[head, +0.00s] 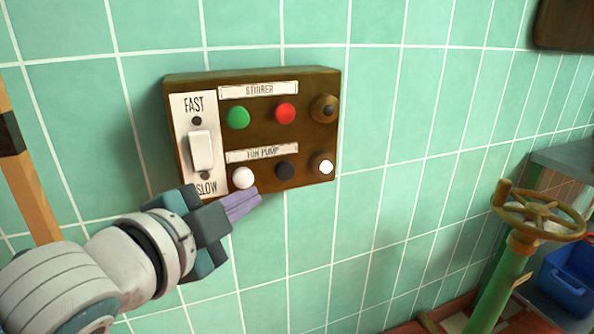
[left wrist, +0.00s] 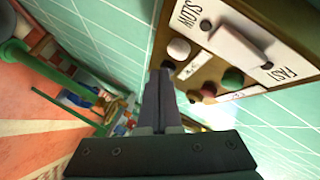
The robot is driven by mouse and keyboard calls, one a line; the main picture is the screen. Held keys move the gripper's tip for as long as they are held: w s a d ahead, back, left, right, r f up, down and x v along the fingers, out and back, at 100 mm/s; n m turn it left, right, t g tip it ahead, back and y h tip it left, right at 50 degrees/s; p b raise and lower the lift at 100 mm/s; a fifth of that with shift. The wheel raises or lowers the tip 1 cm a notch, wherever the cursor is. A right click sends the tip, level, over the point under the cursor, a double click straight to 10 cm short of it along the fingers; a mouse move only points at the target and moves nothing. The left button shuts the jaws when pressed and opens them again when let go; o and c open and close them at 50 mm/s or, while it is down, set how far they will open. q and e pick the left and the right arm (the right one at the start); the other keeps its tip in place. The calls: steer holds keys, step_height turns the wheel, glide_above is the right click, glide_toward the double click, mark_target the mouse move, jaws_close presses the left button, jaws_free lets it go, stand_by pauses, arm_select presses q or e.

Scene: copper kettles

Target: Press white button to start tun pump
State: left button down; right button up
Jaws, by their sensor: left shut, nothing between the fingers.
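A brown control box (head: 255,84) is fixed to the tiled wall. Its lower row, labelled TUN PUMP, has a white button (head: 243,177), a black button (head: 285,171) and a brown-ringed round fitting with a bright white centre (head: 322,165). My left gripper (head: 247,203) is shut and empty, its tips just below and right of the white button. In the left wrist view the shut fingers (left wrist: 158,78) point up near the white button (left wrist: 179,49). I cannot tell whether they touch the box. My right gripper is not in view.
The STIRRER row above has a green button (head: 238,117), a red button (head: 285,113) and a dark round fitting (head: 323,109). A FAST/SLOW switch (head: 201,150) is at the box's left. A handwheel (head: 540,214) on a green pipe stands at the right.

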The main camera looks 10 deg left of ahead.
arm_select(q)
steer(key=s+d, duration=0.1)
steer(key=s+d+p, duration=0.1)
steer(key=s, duration=0.1)
steer(key=shift+s+d, duration=0.1)
stand_by(0.6)
steer(key=s+a+r+n+g+y+p, duration=0.15)
steer(key=s+r+n+g+p, duration=0.25)
steer(key=s+r+p, duration=0.5)
steer(key=s+a+r+n+g+p, duration=0.2)
steer(key=s+r+n+g+p, duration=0.2)
steer(key=s+r+p, duration=0.6)
steer(key=s+a+r+n+g+y+p, duration=0.15)
steer(key=s+r+n+g+p, duration=0.35)
steer(key=p, duration=0.7)
step_height(320, 180, up, 34)
steer(key=m+t+p, duration=0.1)
steer(key=p, duration=3.2)
steer(key=shift+w+a+h, duration=0.2)
steer(key=shift+a+h, duration=0.05)
steer(key=shift+h, duration=0.05)
